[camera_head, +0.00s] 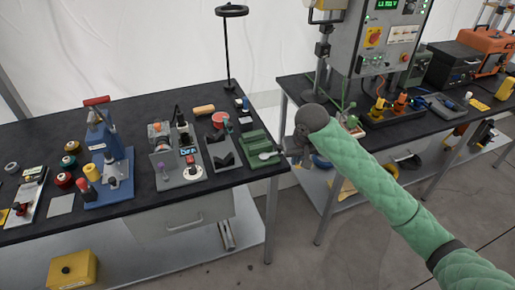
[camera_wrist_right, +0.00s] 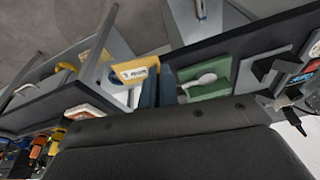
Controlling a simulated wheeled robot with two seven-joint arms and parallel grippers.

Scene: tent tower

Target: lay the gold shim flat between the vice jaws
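My right gripper (camera_head: 294,148) hangs from the green-sleeved arm, just past the right end of the left bench. Its fingertips are small and dark, so I cannot tell whether it is open or shut. A green fixture (camera_head: 256,143) with raised bars, possibly the vice, sits at the bench corner left of the gripper. A pale spoon-shaped piece lies on it. The green fixture also shows in the right wrist view (camera_wrist_right: 215,70). I cannot pick out the gold shim for certain. A labelled yellow piece (camera_wrist_right: 137,71) shows beside blue-grey blocks (camera_wrist_right: 158,92) there. My left gripper is out of view.
A dark V-block fixture (camera_head: 220,152) stands left of the green one. A blue press (camera_head: 108,160) stands farther left. A control cabinet (camera_head: 375,40) rises behind the right bench. A gap separates the two benches. A yellow box (camera_head: 73,270) sits low at left.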

